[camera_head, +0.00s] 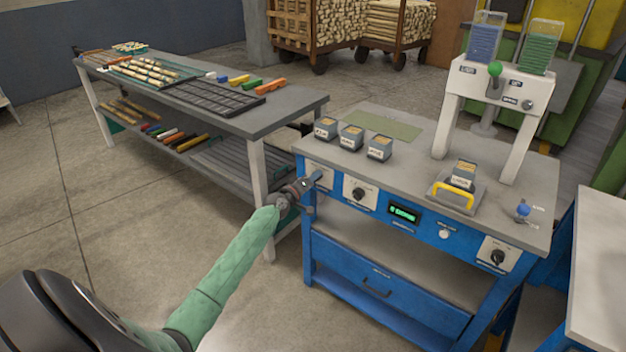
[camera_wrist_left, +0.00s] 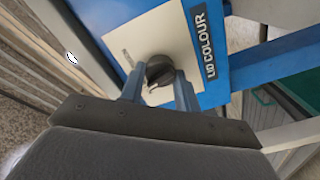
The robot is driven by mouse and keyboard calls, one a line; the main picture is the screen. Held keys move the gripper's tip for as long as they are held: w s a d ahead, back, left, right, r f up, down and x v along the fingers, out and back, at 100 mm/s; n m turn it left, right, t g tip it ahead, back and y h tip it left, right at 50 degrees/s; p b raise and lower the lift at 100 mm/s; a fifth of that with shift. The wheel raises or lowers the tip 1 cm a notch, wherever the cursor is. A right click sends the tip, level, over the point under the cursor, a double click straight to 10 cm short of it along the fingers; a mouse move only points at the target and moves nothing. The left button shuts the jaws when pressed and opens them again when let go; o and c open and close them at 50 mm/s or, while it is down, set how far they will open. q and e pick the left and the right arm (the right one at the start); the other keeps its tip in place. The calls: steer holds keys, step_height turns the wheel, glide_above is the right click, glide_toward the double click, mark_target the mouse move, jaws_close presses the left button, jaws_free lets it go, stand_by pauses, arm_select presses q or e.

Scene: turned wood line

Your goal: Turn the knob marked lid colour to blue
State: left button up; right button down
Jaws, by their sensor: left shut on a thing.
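The lid colour knob (camera_wrist_left: 158,72) is a dark round knob on a cream plate (camera_wrist_left: 135,45) on the blue workbench front. The label LID COLOUR (camera_wrist_left: 206,48) shows beside it in the left wrist view. My left gripper (camera_wrist_left: 160,84) is shut on this knob, one finger on each side. In the head view my left gripper (camera_head: 310,184) is at the bench's left front corner and hides most of the knob; part of its plate (camera_head: 319,172) shows. Which colour the knob points to cannot be read. My right gripper is not in view.
Another knob (camera_head: 359,193), a green-lit display (camera_head: 404,214) and a further knob (camera_head: 497,257) sit along the blue bench front (camera_head: 340,262). Small grey boxes (camera_head: 352,138) stand on top. A grey table (camera_head: 285,112) stands close at the left.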

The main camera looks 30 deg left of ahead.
arm_select(q)
steer(key=n, duration=0.3)
steer(key=shift+f+n, duration=0.1)
steer(key=shift+n, duration=0.3)
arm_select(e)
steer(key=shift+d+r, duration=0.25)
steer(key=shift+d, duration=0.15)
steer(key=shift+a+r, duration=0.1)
arm_select(q)
steer(key=o, duration=1)
steer(key=shift+a, duration=0.1)
steer(key=shift+s, duration=0.1)
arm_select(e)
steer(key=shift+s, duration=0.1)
